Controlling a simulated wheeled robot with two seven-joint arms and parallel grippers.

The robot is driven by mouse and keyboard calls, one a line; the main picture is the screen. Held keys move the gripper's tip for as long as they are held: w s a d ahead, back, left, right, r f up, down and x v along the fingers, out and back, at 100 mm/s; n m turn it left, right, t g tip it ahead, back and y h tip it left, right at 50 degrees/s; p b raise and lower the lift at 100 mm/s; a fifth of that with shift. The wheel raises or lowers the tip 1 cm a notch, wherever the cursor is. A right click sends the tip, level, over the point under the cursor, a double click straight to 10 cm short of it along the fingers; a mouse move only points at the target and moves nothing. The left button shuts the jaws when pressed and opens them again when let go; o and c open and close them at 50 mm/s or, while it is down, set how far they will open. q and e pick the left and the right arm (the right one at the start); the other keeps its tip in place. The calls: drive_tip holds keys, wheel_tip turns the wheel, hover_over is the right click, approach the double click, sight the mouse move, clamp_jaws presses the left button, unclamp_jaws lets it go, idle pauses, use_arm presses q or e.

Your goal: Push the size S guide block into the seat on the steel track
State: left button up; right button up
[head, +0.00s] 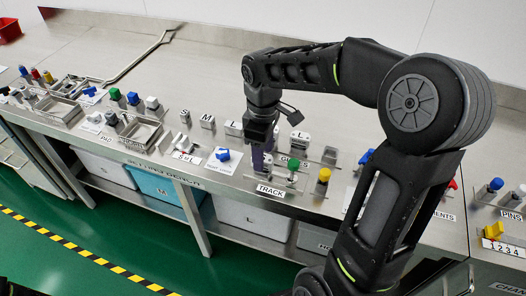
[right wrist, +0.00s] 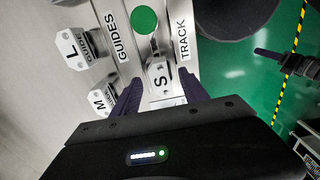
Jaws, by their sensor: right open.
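The size S guide block (right wrist: 160,76), a pale block with a black S on its face, shows in the right wrist view beside the TRACK label (right wrist: 183,41). My right gripper (right wrist: 161,92) is open, with its two dark fingers on either side of the near end of the S block; whether they touch it I cannot tell. In the head view my right gripper (head: 260,160) points down at the left end of the steel track (head: 306,186) and hides the block. The seat cannot be made out. My left gripper is not in view.
A green knob (right wrist: 144,20) is just beyond the S block and also shows in the head view (head: 293,164). A yellow-topped piece (head: 324,174) stands right of it.

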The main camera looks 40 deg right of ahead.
wheel_tip(320, 180, up, 8)
drive_tip(key=shift+f, duration=0.1)
idle(0.4)
idle(0.4)
